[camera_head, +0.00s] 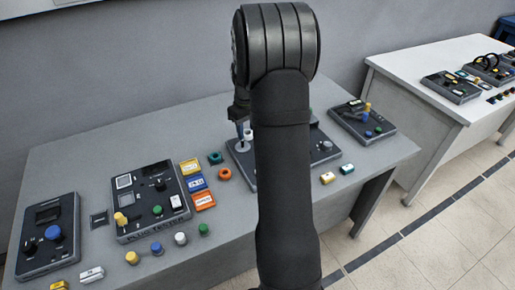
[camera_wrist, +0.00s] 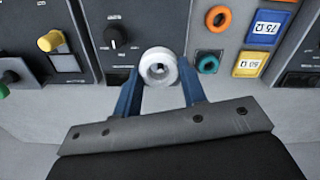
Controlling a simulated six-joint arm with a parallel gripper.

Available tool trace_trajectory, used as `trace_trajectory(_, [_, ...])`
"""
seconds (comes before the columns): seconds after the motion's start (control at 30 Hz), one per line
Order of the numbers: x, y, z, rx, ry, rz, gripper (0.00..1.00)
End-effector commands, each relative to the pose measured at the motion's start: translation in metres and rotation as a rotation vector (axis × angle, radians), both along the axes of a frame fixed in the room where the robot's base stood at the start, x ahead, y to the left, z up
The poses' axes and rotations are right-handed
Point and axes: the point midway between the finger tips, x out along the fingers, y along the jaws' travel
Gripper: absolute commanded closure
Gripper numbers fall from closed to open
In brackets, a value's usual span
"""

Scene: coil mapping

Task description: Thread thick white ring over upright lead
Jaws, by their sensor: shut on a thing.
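The thick white ring (camera_wrist: 158,66) is held between the blue fingers of my gripper (camera_wrist: 160,88) in the wrist view, its hole facing the camera. In the head view my gripper (camera_head: 243,131) is over the left part of a dark panel (camera_head: 238,160), mostly behind my arm. A small white patch of the ring (camera_head: 248,134) shows beside the fingers there. I cannot make out the upright lead for certain. The ring's hole shows a grey centre, and I cannot tell whether a lead is inside it.
A teal ring (camera_head: 215,157) and an orange ring (camera_head: 225,173) lie left of the panel, near coloured cards (camera_head: 197,184). A larger control box (camera_head: 150,200) stands further left. Small loose pegs (camera_head: 180,239) line the front edge. Another panel (camera_head: 362,122) is at the right.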

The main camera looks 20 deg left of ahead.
Motion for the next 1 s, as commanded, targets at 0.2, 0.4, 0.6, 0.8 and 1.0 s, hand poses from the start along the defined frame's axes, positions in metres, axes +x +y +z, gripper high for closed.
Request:
trace_trajectory(0.2, [0.027, 0.029, -0.001, 0.001, 0.000, -0.001, 0.85])
trace_trajectory(0.4, [0.031, 0.035, -0.005, -0.001, 0.000, -0.003, 0.85])
trace_trajectory(0.6, [0.031, 0.034, -0.022, -0.001, 0.002, -0.003, 0.85])
trace_trajectory(0.8, [0.031, 0.034, -0.039, -0.001, 0.000, -0.004, 0.85])
trace_trajectory(1.0, [0.031, 0.034, -0.051, -0.001, 0.000, -0.003, 0.85])
